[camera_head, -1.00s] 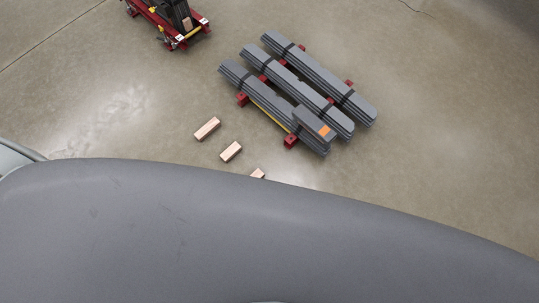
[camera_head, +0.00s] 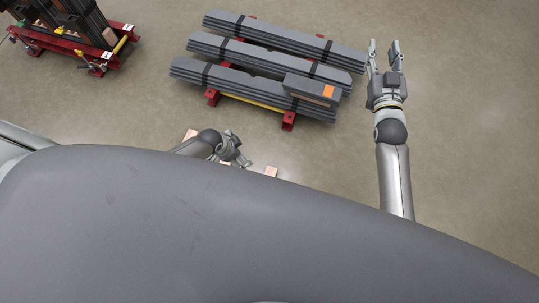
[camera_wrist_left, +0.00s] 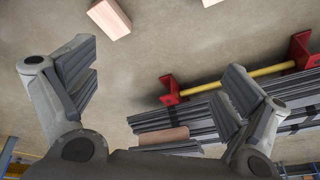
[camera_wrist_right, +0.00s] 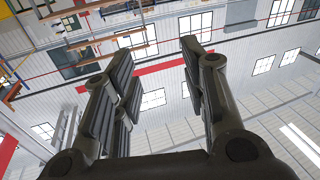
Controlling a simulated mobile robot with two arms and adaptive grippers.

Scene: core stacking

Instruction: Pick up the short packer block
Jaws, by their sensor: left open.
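Light wooden packer blocks lie on the floor in the head view. One (camera_head: 190,134) is partly hidden behind my left arm, one is mostly covered by my left gripper, and another (camera_head: 271,172) shows just above my grey body edge. I cannot tell which is the short one. My left gripper (camera_head: 236,148) is low among these blocks, open and empty. In the left wrist view a wooden block (camera_wrist_left: 110,18) lies beyond the open fingers (camera_wrist_left: 160,78), apart from them. My right gripper (camera_head: 384,50) is open and empty, raised to the right of the grey stacks.
Strapped grey core bundles (camera_head: 250,85) lie on red supports (camera_head: 288,121) with a yellow bar. A red cart (camera_head: 60,50) stands at upper left. Floor at right is clear.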

